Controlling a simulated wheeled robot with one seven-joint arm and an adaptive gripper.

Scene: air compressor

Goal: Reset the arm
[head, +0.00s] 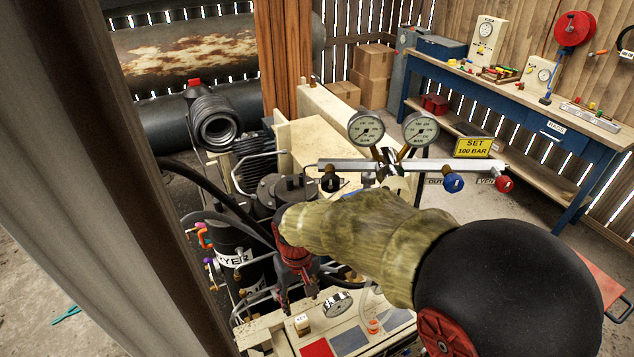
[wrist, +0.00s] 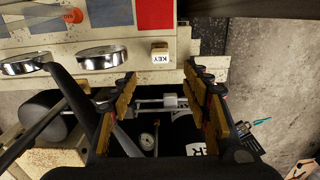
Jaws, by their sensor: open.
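My arm reaches in from the lower right of the head view, in a mottled yellow-green sleeve with a black round joint. My gripper (head: 297,298) points down over the compressor, near its cream front panel (head: 265,335). In the wrist view my gripper (wrist: 159,73) has its two fingers well apart, with nothing held between them. A small cream block marked KEY (head: 302,322) sits on the panel just beyond the fingertips; it also shows in the wrist view (wrist: 160,52). Whether the fingers touch anything is not clear.
Two gauges on a white manifold (head: 430,166) with blue and red knobs stand behind my arm. A panel gauge (head: 337,304) is close to my gripper. Black hoses and cylinders crowd the left. A post (head: 110,180) fills the left foreground. A blue workbench (head: 500,100) stands back right.

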